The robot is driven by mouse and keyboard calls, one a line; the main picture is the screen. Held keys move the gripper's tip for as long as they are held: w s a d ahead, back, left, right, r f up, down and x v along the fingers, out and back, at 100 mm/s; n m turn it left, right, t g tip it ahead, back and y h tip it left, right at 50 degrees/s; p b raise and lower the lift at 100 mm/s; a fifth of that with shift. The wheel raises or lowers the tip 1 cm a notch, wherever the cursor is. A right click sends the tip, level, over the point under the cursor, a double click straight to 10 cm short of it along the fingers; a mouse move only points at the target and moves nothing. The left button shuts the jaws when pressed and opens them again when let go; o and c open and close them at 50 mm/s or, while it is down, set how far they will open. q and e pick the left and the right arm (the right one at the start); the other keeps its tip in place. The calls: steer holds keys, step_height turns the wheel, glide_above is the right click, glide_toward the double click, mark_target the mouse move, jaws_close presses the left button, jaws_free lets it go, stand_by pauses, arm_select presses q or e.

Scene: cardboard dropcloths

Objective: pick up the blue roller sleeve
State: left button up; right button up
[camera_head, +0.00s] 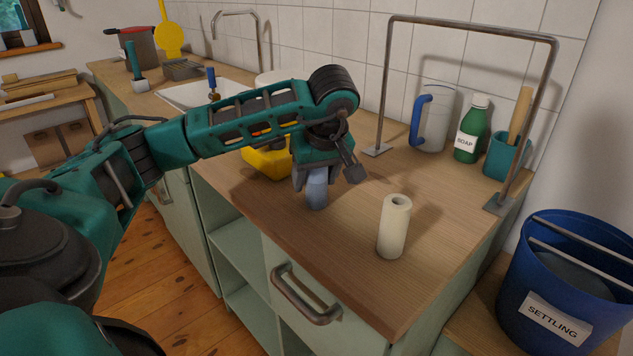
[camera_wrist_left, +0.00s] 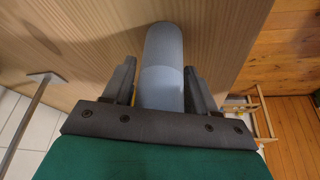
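The blue roller sleeve (camera_head: 317,190) stands upright on the wooden counter near its front edge. My left gripper (camera_head: 315,178) is over it, pointing down, and hides its upper part in the head view. In the left wrist view the sleeve (camera_wrist_left: 163,60) lies between the two fingers (camera_wrist_left: 160,80), with a narrow gap showing at the sides. The fingers look open around it, and contact is not visible. My right gripper is in neither view.
A cream roller sleeve (camera_head: 394,226) stands to the right on the counter (camera_head: 330,260). A yellow object (camera_head: 266,162) is behind my left gripper. A metal frame (camera_head: 384,90), a clear jug (camera_head: 433,120), a soap bottle (camera_head: 471,130) and a blue bucket (camera_head: 540,270) are farther right.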

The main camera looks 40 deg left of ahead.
arm_select(q)
steer(key=c, duration=0.7)
steer(key=shift+r, duration=0.1)
